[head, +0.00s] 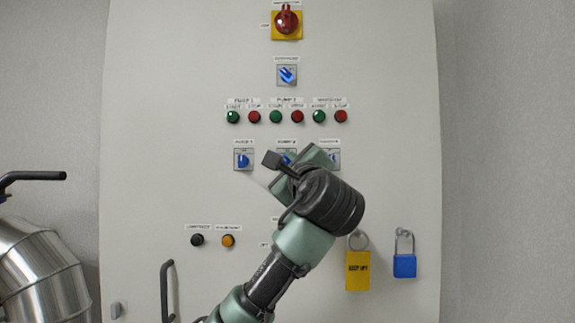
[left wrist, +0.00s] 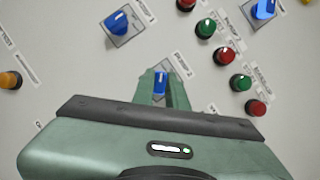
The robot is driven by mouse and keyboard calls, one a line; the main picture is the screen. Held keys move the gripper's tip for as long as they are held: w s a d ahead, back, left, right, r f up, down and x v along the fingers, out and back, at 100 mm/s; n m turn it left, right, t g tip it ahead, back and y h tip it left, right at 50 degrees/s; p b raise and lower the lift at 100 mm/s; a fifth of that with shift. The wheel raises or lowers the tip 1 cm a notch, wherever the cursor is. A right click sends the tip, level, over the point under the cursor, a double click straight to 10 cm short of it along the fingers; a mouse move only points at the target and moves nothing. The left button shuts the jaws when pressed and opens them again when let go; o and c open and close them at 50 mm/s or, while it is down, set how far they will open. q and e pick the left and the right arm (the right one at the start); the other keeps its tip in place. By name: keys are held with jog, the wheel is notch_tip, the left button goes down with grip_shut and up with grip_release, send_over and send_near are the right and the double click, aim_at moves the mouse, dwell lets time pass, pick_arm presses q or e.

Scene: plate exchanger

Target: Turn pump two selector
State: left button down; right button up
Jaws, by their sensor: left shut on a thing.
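The pump two selector (head: 287,157) is a blue knob on a grey plate, in the middle of the row of three selectors on the panel. In the head view my left gripper and wrist cover most of it. In the left wrist view its blue knob (left wrist: 160,81) shows between the green fingers. My left gripper (head: 291,163) is at the panel, shut on this knob. The knob's exact angle is hard to tell. My right gripper is in neither view.
The pump 1 selector (head: 243,160) is close on the left, and another selector (head: 333,158) is partly hidden on the right. Green and red buttons (head: 276,117) run above. A yellow tag (head: 357,271) and a blue padlock (head: 404,265) hang lower right.

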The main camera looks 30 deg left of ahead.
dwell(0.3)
pick_arm(q)
jog(key=c, duration=1.5)
grip_release()
jog(key=shift+o, duration=0.3)
jog(key=shift+s, duration=0.1)
jog(key=shift+s+d+f+b, duration=0.15)
jog(key=shift+s+d+b, duration=0.05)
jog(key=shift+d+b, duration=0.1)
jog(key=b+v, duration=0.3)
jog(key=v, duration=0.4)
jog(key=shift+b, duration=0.4)
